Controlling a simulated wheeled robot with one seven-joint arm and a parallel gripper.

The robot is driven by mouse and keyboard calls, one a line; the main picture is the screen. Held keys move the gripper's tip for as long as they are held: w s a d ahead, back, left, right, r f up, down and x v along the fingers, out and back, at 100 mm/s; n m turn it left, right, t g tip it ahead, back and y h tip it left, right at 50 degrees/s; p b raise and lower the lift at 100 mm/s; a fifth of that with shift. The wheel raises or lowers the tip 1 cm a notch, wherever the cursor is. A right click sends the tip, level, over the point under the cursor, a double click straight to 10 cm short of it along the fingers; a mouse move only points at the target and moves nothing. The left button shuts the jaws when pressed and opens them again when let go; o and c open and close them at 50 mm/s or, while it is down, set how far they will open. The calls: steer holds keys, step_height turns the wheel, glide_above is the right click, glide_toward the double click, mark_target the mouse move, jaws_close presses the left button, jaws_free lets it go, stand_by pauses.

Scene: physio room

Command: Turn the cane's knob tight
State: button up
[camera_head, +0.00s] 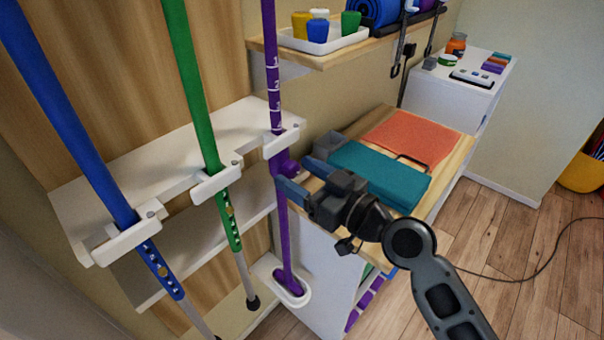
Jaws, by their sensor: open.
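A purple cane (273,85) with white number marks stands upright in a white clip (281,142) on the wall rack. Its foot rests in a white holder (293,292) below. A purple knob (289,167) sticks out from the cane just under the clip. My gripper (293,174) is open, its blue-grey fingertips close to the knob, one up and right, one down and left. I cannot tell whether the fingers reach around the knob or stop just short. Nothing is held. Any gap between knob and cane is too small to judge.
A green cane (195,85) and a blue cane (60,110) stand clipped to the left. A shelf with a white tray (325,43) of coloured cups is above. A wooden-topped cabinet with teal (380,172) and orange (415,135) cloths lies behind my gripper. Open floor is at right.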

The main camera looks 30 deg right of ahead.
steer(key=c, duration=1)
steer(key=shift+c, duration=0.2)
